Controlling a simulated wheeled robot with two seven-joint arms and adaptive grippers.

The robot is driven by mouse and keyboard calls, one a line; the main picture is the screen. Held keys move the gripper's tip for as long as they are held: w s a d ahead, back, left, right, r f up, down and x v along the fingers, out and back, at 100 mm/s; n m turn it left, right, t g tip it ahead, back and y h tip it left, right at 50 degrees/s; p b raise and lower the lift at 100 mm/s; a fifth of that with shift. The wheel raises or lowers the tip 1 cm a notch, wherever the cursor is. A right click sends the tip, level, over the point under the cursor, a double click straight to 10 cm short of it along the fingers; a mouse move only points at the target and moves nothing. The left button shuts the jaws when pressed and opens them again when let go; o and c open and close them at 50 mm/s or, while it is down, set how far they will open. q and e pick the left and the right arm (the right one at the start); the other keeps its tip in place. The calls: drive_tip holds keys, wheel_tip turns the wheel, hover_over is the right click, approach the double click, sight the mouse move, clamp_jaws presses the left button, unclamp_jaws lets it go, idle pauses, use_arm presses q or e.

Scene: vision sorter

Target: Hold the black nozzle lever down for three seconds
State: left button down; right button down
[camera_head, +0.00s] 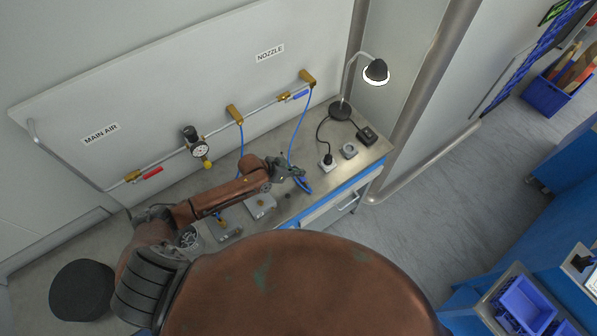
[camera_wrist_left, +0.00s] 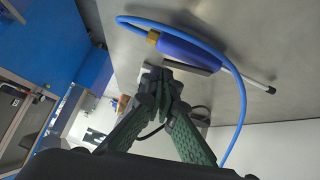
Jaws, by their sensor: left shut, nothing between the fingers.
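The blue air nozzle (camera_wrist_left: 192,52) lies on the grey bench in the left wrist view, with a brass fitting (camera_wrist_left: 153,37) at one end and a thin metal tip (camera_wrist_left: 260,85) at the other. In the head view the nozzle (camera_head: 305,187) is partly hidden by my left gripper (camera_head: 298,172). The left gripper is shut and empty, and its fingertips (camera_wrist_left: 160,76) show beside the nozzle body. A dark strip at the nozzle's side may be the black lever, partly hidden by the fingertips. I cannot tell whether they touch it. My right gripper is not in view.
A blue hose (camera_head: 292,135) runs from the wall pipe to the nozzle. A black lamp (camera_head: 376,71), a plug (camera_head: 326,161) and a small grey block (camera_head: 349,150) stand to the right. Grey blocks (camera_head: 262,207) lie near my arm. The bench's front edge is close.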

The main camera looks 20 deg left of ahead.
use_arm(q)
drive_tip(key=shift+f, duration=0.2)
drive_tip(key=shift+s+d+f+b, duration=0.2)
drive_tip(key=shift+f+b, duration=0.2)
drive_tip(key=shift+f, duration=0.25)
idle(0.6)
idle(1.0)
idle(0.9)
